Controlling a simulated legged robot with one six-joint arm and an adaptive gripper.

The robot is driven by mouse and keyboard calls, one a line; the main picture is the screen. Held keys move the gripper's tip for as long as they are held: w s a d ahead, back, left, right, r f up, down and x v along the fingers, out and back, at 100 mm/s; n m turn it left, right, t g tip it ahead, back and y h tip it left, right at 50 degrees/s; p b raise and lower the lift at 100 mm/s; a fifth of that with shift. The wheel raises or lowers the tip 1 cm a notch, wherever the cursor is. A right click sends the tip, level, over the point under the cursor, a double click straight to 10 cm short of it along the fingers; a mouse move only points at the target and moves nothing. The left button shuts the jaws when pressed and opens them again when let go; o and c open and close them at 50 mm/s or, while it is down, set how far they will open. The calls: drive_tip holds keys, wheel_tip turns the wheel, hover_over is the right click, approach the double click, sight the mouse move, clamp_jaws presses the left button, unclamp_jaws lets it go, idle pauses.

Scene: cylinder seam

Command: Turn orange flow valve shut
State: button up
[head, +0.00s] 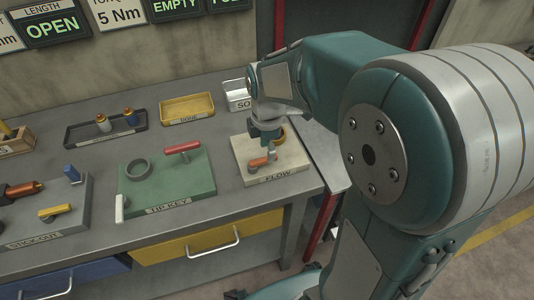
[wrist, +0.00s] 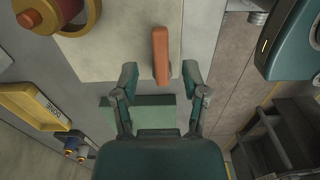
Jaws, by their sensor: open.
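The orange flow valve handle (head: 258,162) sits on the pale FLOW plate (head: 296,165) at the right end of the bench. In the wrist view the handle (wrist: 161,50) is a long bar pointing along the picture's vertical. My gripper (wrist: 160,80) is open, with one finger on each side of the handle's near end and a gap on both sides. In the head view my gripper (head: 266,143) is above the plate, pointing down, and partly hides the valve. The depth between fingertips and handle is hard to judge.
A brass ring with an orange part (wrist: 40,14) shows at the wrist view's top left. A yellow tray (head: 187,107) and a dark tray (head: 105,128) stand behind.

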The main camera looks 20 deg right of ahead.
sight(262, 164)
drive_tip(key=shift+d+f, duration=0.2)
drive_tip(key=shift+f, duration=1.2)
drive_tip(key=shift+a, duration=0.1)
drive_tip(key=shift+a, duration=0.1)
clamp_jaws()
